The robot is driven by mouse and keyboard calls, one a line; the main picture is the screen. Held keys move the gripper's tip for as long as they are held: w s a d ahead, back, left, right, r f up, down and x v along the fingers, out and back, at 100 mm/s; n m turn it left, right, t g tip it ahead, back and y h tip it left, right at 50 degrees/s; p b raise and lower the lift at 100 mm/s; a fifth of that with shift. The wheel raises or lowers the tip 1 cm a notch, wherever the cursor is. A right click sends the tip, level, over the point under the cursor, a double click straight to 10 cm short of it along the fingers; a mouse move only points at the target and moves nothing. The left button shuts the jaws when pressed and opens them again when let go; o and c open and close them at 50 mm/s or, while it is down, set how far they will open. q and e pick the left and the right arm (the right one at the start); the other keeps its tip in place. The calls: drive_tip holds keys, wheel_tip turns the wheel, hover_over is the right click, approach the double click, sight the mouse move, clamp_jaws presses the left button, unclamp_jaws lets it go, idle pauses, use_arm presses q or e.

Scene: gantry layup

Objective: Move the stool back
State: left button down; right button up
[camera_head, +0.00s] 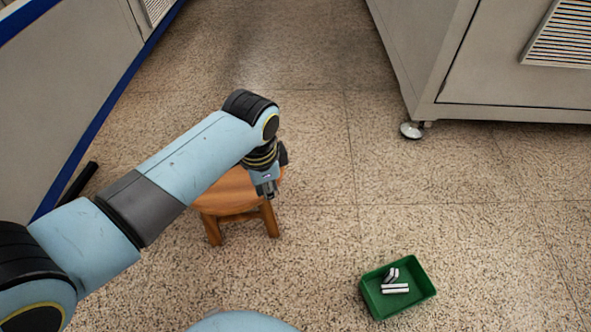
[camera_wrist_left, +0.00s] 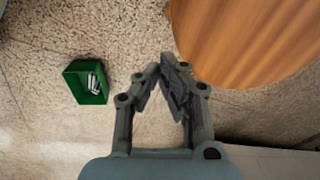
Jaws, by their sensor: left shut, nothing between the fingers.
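The stool (camera_head: 229,196) is wooden with a round seat and stands upright on the speckled floor, left of centre in the head view. My left arm crosses over it and hides much of the seat. Its seat (camera_wrist_left: 245,35) also fills the upper right of the left wrist view. My left gripper (camera_head: 268,192) points down at the right side of the seat. In the left wrist view the left gripper (camera_wrist_left: 166,80) is shut and empty, with its fingertips beside the seat's edge. I cannot tell whether it touches the seat. My right gripper is not in view.
A green bin (camera_head: 428,289) holding several small white and dark pieces sits on the floor at the lower right. A grey cabinet (camera_head: 480,60) on round feet stands at the upper right. A grey panel (camera_head: 70,80) with a blue edge runs along the left. The floor between is clear.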

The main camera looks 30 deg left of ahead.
use_arm(q)
drive_tip(key=w+d+r+m+g, duration=0.1)
drive_tip(key=w+m, duration=0.2)
drive_tip(key=w, duration=0.4)
drive_tip(key=w+d+r+m, duration=0.1)
drive_tip(key=w+d+m, duration=0.1)
drive_tip(key=w, duration=0.5)
drive_tip(key=s+a+f+b, duration=0.1)
drive_tip(key=a+f+b, duration=0.3)
drive_tip(key=f+b, duration=0.4)
drive_tip(key=shift+s+f, duration=0.3)
drive_tip(key=shift+f, duration=0.8)
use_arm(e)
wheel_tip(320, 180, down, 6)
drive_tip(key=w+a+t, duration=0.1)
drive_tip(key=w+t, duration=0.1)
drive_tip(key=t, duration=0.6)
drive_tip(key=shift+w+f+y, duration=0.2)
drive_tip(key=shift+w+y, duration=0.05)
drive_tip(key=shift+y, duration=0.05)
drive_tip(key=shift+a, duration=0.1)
